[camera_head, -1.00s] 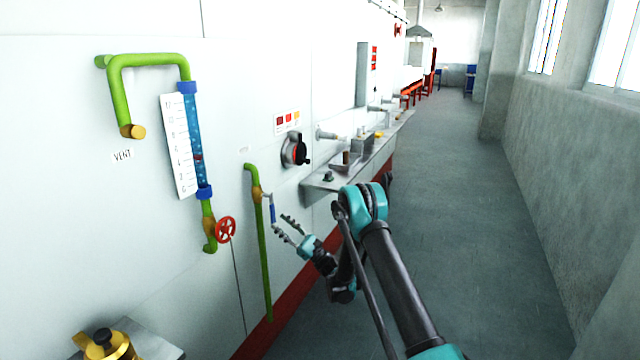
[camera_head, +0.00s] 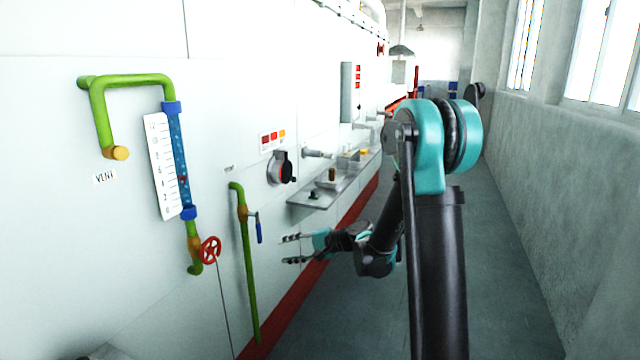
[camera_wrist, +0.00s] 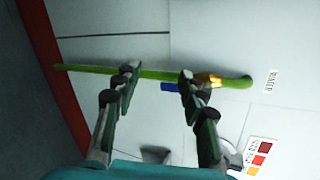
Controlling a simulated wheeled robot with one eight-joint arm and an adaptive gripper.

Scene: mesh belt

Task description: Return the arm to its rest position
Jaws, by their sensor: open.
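My gripper (camera_head: 291,249) is open and empty in the head view, its fingers pointing left at the white wall. It is to the right of the green water pipe (camera_head: 248,280), level with the pipe's middle and apart from the blue valve handle (camera_head: 259,230). The handle hangs down beside the pipe. In the wrist view, my gripper's two fingers (camera_wrist: 158,85) are spread, with the green pipe (camera_wrist: 153,75) lying across beyond them. The blue handle (camera_wrist: 168,87) shows between the fingertips. My arm folds up at the elbow on the right of the head view.
A metal shelf (camera_head: 310,197) with small items juts from the wall behind my gripper. A black rotary switch (camera_head: 282,168), a red handwheel (camera_head: 209,250) and a level gauge (camera_head: 163,165) are on the wall. The corridor floor (camera_head: 505,290) on the right is clear.

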